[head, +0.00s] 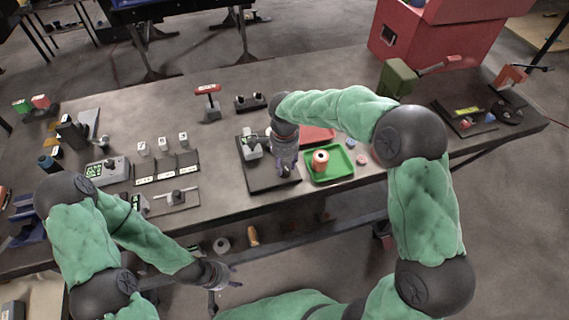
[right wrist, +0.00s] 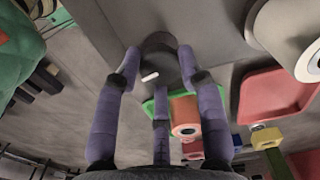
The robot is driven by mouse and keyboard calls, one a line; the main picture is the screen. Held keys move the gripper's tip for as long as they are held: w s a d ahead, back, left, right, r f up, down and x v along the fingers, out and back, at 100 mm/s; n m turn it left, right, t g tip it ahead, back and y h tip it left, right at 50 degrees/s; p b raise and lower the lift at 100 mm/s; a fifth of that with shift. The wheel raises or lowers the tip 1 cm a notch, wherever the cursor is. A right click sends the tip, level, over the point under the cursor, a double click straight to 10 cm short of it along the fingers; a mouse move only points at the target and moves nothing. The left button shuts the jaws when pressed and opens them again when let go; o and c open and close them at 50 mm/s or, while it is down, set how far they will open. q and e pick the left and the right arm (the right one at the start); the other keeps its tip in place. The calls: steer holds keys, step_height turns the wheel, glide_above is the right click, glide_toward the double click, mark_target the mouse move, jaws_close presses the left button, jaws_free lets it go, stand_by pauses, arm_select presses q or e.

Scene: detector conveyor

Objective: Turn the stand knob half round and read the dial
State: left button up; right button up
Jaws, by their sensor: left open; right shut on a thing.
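My right gripper (head: 285,170) is over the stand's right side. In the right wrist view its purple fingers (right wrist: 158,62) are closed round a dark round knob (right wrist: 158,42) with a white mark. The head view hides the knob behind the gripper. My left gripper (head: 222,279) is open and empty, low in front of the bench edge.
A green tray (head: 338,177) with an orange-red cylinder (head: 320,157) lies just right of my right gripper, with a red tray (head: 320,133) behind. Twin dark posts (head: 250,102) and a red-handled stand (head: 209,102) are further back.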

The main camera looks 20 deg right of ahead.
mark_target(284, 166)
steer(key=shift+m, duration=0.6)
steer(key=o, duration=1.1)
steer(key=shift+o, duration=0.2)
step_height(284, 166, up, 12)
stand_by(0.3)
